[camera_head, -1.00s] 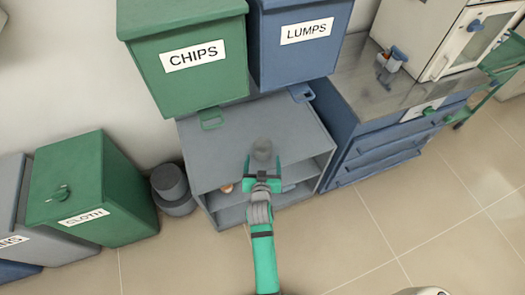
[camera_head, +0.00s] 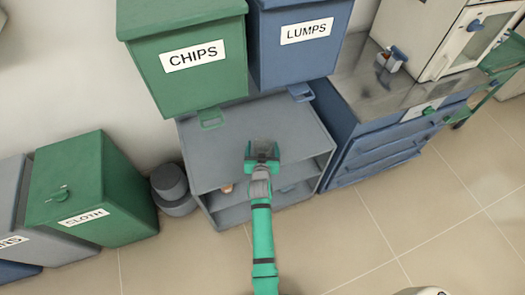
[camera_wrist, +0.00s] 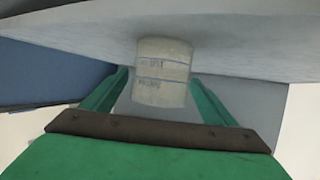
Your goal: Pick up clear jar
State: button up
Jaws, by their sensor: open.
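The clear jar (camera_wrist: 162,70) is a short translucent cylinder with faint blue markings, in the middle of the wrist view. It stands on the top of a grey shelf unit (camera_head: 225,130). In the head view the jar (camera_head: 262,145) is a dim grey shape, partly hidden by my gripper (camera_head: 262,158). My gripper is open, with one green finger on each side of the jar in the wrist view. I cannot tell whether either finger touches it. The jar's lower part is close to the brown palm bar.
A green CHIPS bin (camera_head: 190,70) and a blue LUMPS bin (camera_head: 300,45) are behind the shelf top. A blue drawer cabinet (camera_head: 375,150) stands to the right. Dark round containers (camera_head: 172,190) and a green CLOTH bin (camera_head: 75,190) are to the left. Tiled floor (camera_head: 400,225) is clear in front.

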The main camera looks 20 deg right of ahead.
jog(key=shift+c, duration=0.6)
jog(key=c, duration=1)
jog(key=shift+r, duration=0.1)
